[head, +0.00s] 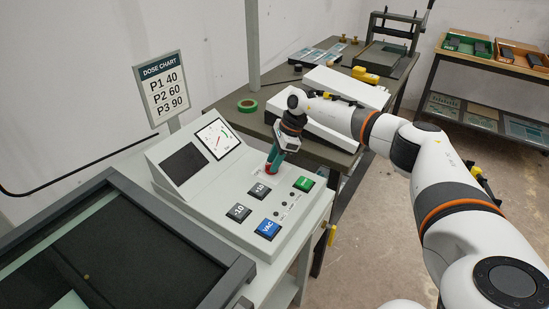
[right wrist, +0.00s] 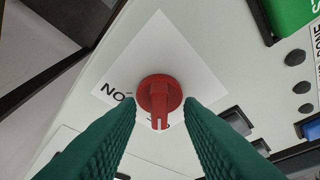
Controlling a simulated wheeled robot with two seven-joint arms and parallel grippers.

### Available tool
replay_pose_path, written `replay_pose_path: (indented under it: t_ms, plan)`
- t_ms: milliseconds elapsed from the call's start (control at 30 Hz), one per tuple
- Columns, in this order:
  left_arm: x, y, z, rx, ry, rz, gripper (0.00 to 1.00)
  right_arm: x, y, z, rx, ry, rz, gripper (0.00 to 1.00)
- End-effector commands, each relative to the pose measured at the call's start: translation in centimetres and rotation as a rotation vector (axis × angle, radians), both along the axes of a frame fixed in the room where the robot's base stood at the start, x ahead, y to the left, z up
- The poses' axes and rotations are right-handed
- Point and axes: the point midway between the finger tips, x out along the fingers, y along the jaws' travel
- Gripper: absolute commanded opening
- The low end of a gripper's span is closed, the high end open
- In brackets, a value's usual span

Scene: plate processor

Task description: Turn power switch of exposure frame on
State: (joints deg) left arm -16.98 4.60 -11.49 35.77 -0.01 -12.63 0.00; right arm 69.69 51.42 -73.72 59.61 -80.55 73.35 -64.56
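The power switch is a red rotary knob (right wrist: 158,92) on a white label plate (right wrist: 175,50) in the right wrist view. Its ridge points down in that view, and letters are printed at its left; more lettering below is mostly hidden. My right gripper (head: 272,163) reaches down to the sloped white control panel (head: 218,192) in the head view, its green fingers largely hiding the knob. In the right wrist view the fingers are apart, one on each side of the knob, with no clear contact visible. The exposure frame (head: 238,274) lies at the lower left. My left gripper is out of view.
A green button (head: 303,184), black buttons (head: 239,213) and a blue VAC button (head: 268,229) are close to my right gripper. A gauge (head: 217,138) and dark screen (head: 184,163) stand behind. A dose chart (head: 163,87) stands at the back left.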

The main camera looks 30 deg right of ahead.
Motion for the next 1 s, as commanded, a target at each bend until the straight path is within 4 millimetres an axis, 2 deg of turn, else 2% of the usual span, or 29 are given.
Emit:
replay_pose_path:
  t_ms: [267,467,767,1000]
  plan:
    - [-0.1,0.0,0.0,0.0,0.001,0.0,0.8,0.0,0.0,-0.1,0.0,0.0,0.0,0.32]
    - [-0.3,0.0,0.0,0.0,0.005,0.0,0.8,0.0,0.0,-0.1,0.0,0.0,0.001,0.0]
    - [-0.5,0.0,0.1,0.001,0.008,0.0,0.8,0.0,0.0,0.0,-0.001,0.0,-0.015,0.0]
    - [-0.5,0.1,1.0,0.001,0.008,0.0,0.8,-0.1,0.0,0.1,-0.001,0.001,-0.118,0.0]
